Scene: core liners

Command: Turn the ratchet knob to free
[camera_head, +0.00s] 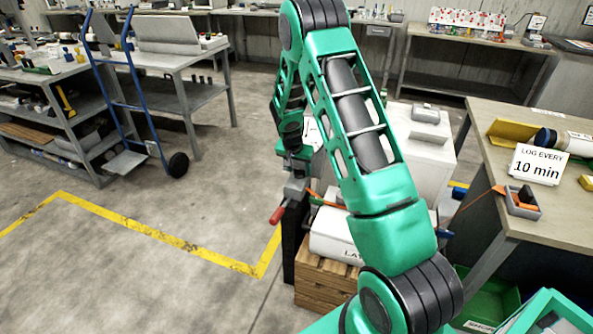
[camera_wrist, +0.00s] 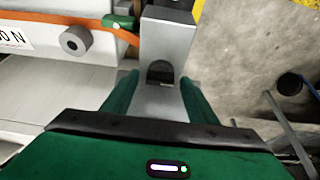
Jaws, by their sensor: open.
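In the wrist view, a grey metal bracket (camera_wrist: 165,30) stands at the centre with a dark rounded part (camera_wrist: 160,72) in its lower face; I cannot tell if this is the knob or an opening. A round grey knob (camera_wrist: 76,40) with a dark centre sits to the left, below an orange strap (camera_wrist: 60,22). My gripper (camera_wrist: 160,80) is open, its green fingers either side of the bracket's lower part; contact is not clear. In the head view, a grey ratchet body (camera_head: 296,190) with a red handle (camera_head: 278,214) sits below my wrist, which partly hides it.
A white box (camera_head: 330,235) rests on a wooden crate (camera_head: 325,285), partly behind my arm. A workbench (camera_head: 500,150) with a "LOG EVERY 10 min" sign (camera_head: 538,165) is at right. A blue hand truck (camera_head: 130,100) stands at left. The floor inside the yellow line (camera_head: 150,235) is clear.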

